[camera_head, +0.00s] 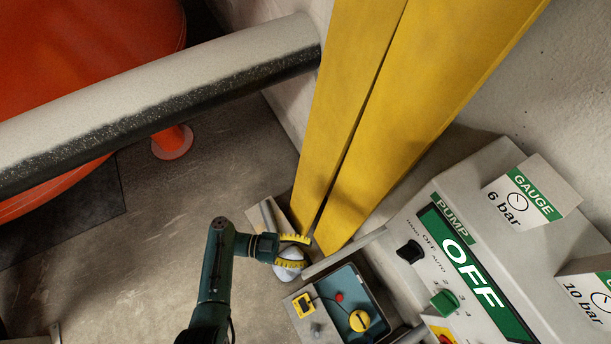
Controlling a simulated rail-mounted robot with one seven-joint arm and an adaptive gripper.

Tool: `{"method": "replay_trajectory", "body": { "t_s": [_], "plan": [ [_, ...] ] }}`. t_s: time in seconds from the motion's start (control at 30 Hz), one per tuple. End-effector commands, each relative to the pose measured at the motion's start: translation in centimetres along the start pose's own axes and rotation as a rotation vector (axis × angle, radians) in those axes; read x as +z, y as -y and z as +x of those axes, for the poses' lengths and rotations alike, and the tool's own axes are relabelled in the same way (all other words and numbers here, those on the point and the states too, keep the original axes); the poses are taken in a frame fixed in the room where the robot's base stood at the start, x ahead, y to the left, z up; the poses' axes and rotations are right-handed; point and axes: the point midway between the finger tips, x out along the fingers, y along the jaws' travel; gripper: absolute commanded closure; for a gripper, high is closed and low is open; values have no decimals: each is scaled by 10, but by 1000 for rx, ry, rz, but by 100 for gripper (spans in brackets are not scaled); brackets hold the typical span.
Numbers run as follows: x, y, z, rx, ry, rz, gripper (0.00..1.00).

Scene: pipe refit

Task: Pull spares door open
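Two tall yellow panels (408,130) stand side by side against the wall, with a narrow dark gap between them. No label for the spares door is readable, so I cannot tell whether either panel is that door. My gripper (292,252) is at the end of my dark green arm, close to the foot of the left yellow panel. Two yellow, black-marked bands show at it, with a pale rounded part below. A handle cannot be made out, nor whether the gripper touches anything. Its finger opening is too small to read.
A thick grey pipe (160,100) crosses the upper left, with a large orange-red object (80,40) behind it. A grey pump panel (450,210) reading OFF stands at right. An open teal-lined tray (350,285) lies near my gripper. Floor (130,270) at left is clear.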

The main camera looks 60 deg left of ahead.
Motion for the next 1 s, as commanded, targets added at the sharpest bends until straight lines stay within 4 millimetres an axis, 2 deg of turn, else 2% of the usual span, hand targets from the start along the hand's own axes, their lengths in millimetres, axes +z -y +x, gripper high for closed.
{"method": "replay_trajectory", "body": {
  "t_s": [0.37,0.47,0.7,0.83,1.0],
  "plan": [
    [-2,2,-3,-1,-3,4,61],
    [-2,3,-17,-5,-2,4,61],
    [-2,2,-64,-3,-2,2,61],
    [-1,0,-75,0,-1,1,61],
    [-1,0,-76,1,-1,2,61]
  ]
}}
